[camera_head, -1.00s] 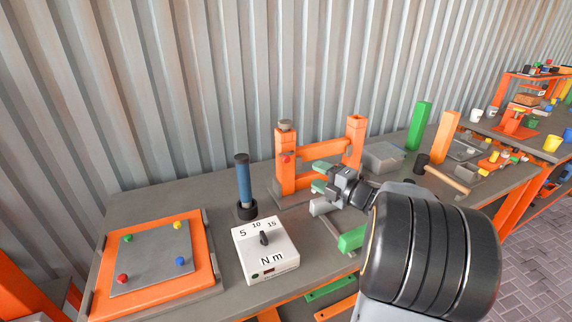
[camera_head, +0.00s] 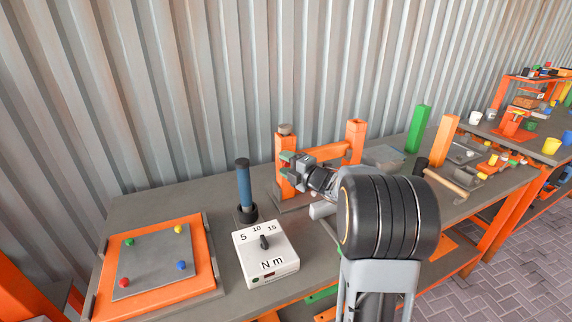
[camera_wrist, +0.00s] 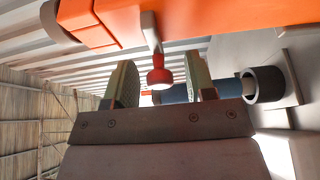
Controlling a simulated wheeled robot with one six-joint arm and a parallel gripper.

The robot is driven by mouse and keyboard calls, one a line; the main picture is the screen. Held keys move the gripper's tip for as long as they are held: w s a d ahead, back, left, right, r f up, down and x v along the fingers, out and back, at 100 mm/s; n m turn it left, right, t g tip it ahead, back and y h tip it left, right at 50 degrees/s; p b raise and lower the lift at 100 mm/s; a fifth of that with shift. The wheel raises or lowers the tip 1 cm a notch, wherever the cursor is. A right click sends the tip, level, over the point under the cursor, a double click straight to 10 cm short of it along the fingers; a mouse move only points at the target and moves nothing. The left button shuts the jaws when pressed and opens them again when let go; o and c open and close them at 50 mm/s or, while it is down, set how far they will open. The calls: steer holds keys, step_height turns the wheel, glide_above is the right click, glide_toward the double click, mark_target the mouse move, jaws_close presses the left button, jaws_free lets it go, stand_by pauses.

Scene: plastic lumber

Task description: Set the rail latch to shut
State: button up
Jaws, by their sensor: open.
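The orange rail stand has a left post (camera_head: 282,143) with a grey cap, a right post (camera_head: 356,135) and an orange rail (camera_head: 333,151) between them. A red knob (camera_wrist: 160,78) on a short stem sticks out from an orange part (camera_wrist: 110,22) in the wrist view. My gripper (camera_head: 285,165) is at the left post, its green-tipped fingers apart. In the wrist view my gripper (camera_wrist: 161,84) has one finger on each side of the knob, with gaps showing. I cannot tell the latch's setting.
A blue cylinder (camera_head: 243,185) in a black base stands just left of the stand. A white dial box (camera_head: 265,262) sits in front, and an orange-framed board (camera_head: 208,255) lies at left. A green post (camera_head: 418,128) and an orange post (camera_head: 443,138) stand at right.

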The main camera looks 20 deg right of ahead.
jaws_close()
stand_by(0.4)
